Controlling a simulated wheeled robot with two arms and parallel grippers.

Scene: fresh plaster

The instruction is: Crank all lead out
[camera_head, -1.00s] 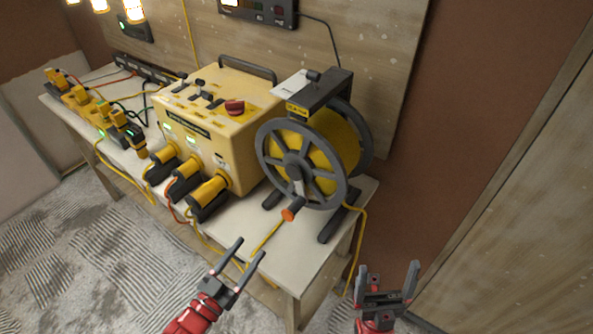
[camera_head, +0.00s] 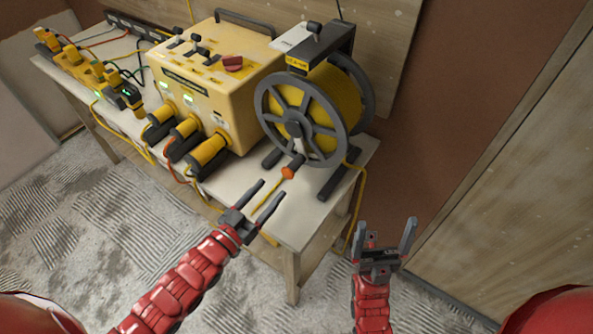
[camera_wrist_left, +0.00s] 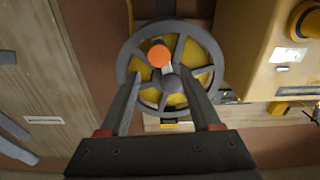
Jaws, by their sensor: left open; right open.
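The cable reel (camera_head: 318,98) stands at the right end of the table, with yellow cable wound on its drum and a grey spoked wheel facing me. Its crank has an orange knob (camera_head: 288,172) at the lower front of the wheel. In the left wrist view the orange knob (camera_wrist_left: 159,55) shows ahead, between the fingers' lines. My left gripper (camera_head: 272,194) is open and empty, just short of the knob and apart from it. My right gripper (camera_head: 385,236) is open and empty, off the table's right end. A yellow lead (camera_head: 266,195) runs across the tabletop near the left gripper.
A yellow power box (camera_head: 212,80) with several plugged connectors stands left of the reel. Yellow plugs and a power strip (camera_head: 90,72) lie further left on the table (camera_head: 305,215). A wooden panel (camera_head: 510,180) stands at right. Carpet (camera_head: 130,230) is clear in front.

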